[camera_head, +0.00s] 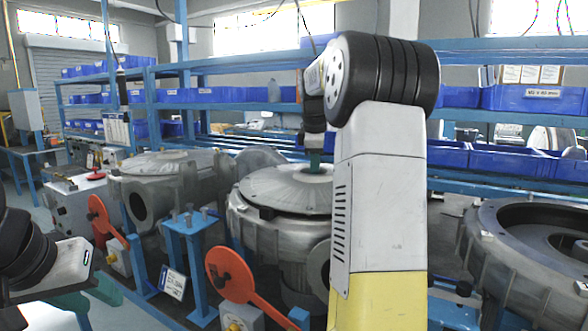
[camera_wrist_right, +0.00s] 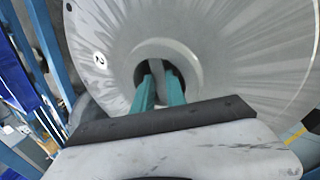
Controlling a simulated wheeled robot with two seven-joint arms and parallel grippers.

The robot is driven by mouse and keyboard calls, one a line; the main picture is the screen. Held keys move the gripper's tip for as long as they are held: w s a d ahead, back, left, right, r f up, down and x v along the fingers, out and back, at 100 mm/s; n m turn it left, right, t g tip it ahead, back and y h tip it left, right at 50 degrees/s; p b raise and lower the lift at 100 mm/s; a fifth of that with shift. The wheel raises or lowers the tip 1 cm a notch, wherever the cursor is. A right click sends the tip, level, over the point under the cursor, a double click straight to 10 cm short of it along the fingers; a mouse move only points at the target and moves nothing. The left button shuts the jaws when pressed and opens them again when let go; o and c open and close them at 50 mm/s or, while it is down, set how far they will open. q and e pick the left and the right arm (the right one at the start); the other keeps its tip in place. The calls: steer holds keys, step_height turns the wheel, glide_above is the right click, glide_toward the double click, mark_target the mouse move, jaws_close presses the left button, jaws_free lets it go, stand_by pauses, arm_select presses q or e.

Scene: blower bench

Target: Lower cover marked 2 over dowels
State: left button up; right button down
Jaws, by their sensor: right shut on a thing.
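The cover marked 2 (camera_head: 285,187) is a shallow grey metal cone over the middle blower housing (camera_head: 270,240). In the right wrist view the cover (camera_wrist_right: 225,45) fills most of the picture, with its round "2" label (camera_wrist_right: 100,60) at left. My right gripper (camera_head: 314,165) comes down from above onto the cover's centre. Its teal fingers (camera_wrist_right: 160,85) are shut on the cover at the central hub. A dark gap shows between cover rim and housing; I cannot tell whether they touch. The dowels are not discernible. My left gripper (camera_head: 88,298) is low at left, its finger opening unclear.
Another covered housing (camera_head: 150,190) stands at left and an open ring housing (camera_head: 535,250) at right. Red round paddles (camera_head: 230,273) and a blue stand with bolts (camera_head: 187,235) are in front. Blue racks with bins (camera_head: 535,98) line the back. My right arm hides part of the housing.

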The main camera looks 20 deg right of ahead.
stand_by(0.4)
steer(key=c, duration=1.3)
jaws_free()
steer(key=shift+f, duration=0.25)
steer(key=shift+v, duration=4.05)
